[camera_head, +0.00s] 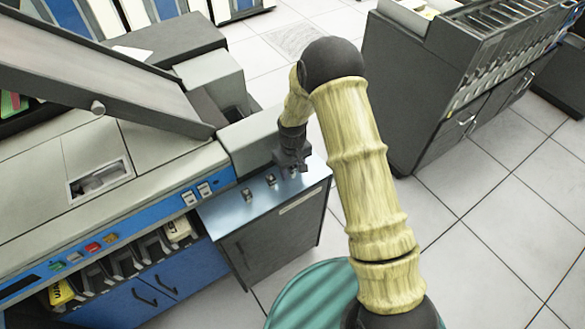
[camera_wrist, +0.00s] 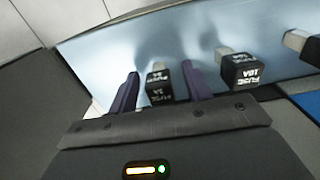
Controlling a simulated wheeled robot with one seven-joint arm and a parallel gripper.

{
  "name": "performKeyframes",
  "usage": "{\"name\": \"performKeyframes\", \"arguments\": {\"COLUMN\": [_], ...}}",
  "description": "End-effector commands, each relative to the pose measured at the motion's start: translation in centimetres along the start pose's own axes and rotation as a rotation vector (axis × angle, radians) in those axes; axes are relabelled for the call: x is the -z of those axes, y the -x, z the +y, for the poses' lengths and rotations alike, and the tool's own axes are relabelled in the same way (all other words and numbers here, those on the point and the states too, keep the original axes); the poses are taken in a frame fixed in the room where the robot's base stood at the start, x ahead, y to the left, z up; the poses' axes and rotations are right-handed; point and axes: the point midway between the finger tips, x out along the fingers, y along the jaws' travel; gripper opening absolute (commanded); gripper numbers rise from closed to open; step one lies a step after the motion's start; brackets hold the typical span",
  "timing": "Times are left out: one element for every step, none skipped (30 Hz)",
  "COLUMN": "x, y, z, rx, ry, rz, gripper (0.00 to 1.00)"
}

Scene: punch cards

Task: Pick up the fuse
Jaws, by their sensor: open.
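In the wrist view, a small dark fuse (camera_wrist: 158,82) with a pale metal end and upside-down white lettering, seemingly "FUSE 3A", is between my gripper's two dark purple fingers (camera_wrist: 160,70). The fingers are apart, with a gap visible on each side of the fuse. A second dark fuse (camera_wrist: 240,68), marked seemingly "FUSE 10A", is just right of the right finger. A third (camera_wrist: 308,47) is cut off at the right edge. In the head view, my gripper (camera_head: 292,164) is low over the right end of a shiny metal top, where two fuses (camera_head: 271,180) (camera_head: 247,193) show; my gripper largely hides the third.
The metal top (camera_head: 230,215) belongs to a small dark cabinet (camera_head: 270,245). A blue and beige machine (camera_head: 140,185) with buttons adjoins it on the left. A grey machine (camera_head: 430,90) stands at the upper right. Tiled floor (camera_head: 500,215) is clear on the right.

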Motion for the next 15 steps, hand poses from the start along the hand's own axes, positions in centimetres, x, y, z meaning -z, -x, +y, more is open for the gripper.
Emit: {"name": "performKeyframes", "arguments": {"x": [0.02, 0.02, 0.02, 0.02, 0.02, 0.02, 0.02, 0.02, 0.02, 0.02, 0.02, 0.02, 0.02, 0.02, 0.02], "y": [0.02, 0.03, 0.03, 0.03, 0.03, 0.04, 0.04, 0.04, 0.05, 0.05, 0.05, 0.05, 0.05, 0.05, 0.06], "z": [0.0, 0.01, 0.0, 0.01, 0.01, 0.0, 0.0, 0.01, 0.0, 0.01, 0.0, 0.0, 0.01, 0.01, 0.0], "rx": [0.0, 0.0, 0.0, 0.0, 0.0, 0.0, 0.0, 0.0, 0.0, 0.0, 0.0, 0.0, 0.0, 0.0, 0.0], "ry": [0.0, 0.0, 0.0, 0.0, 0.0, 0.0, 0.0, 0.0, 0.0, 0.0, 0.0, 0.0, 0.0, 0.0, 0.0], "rz": [0.001, 0.001, 0.001, 0.001, 0.001, 0.001, 0.001, 0.001, 0.001, 0.001, 0.001, 0.001, 0.001, 0.001, 0.001], "gripper": [0.49, 0.49, 0.49, 0.49, 0.49, 0.49, 0.49, 0.49, 0.49, 0.49, 0.49, 0.49, 0.45, 0.39, 0.31]}}
